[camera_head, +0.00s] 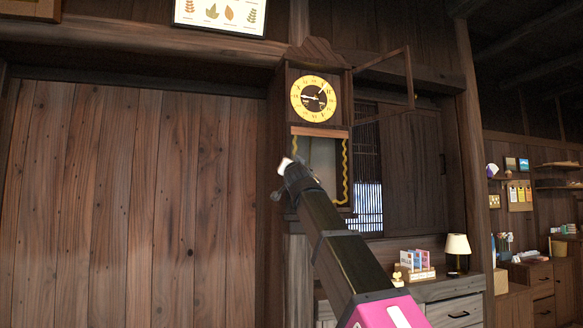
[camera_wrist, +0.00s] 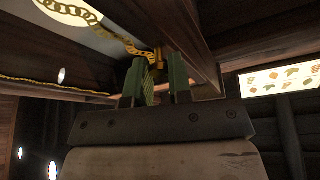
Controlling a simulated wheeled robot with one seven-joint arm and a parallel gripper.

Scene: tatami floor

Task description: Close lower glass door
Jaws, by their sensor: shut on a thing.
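A dark wooden wall clock (camera_head: 283,110) with a round yellow dial (camera_head: 313,98) hangs between the wall panels. Its lower case (camera_head: 322,158) has wavy gold trim at the sides. I cannot make out the lower glass door as a separate pane, nor how far it stands open. My gripper is at the left of the lower case in the head view (camera_head: 285,166). In the wrist view my gripper (camera_wrist: 155,72) has its green fingers close together around a small gold-coloured piece (camera_wrist: 158,56) beside a dark wooden bar (camera_wrist: 185,28). My arm hides the lower left of the case.
An empty wooden frame (camera_head: 409,78) stands out to the right of the dial. A cabinet (camera_head: 455,290) below right bears a lamp (camera_head: 457,252) and a card stand (camera_head: 414,265). A framed leaf picture (camera_head: 219,15) hangs above left and shows in the wrist view (camera_wrist: 280,79).

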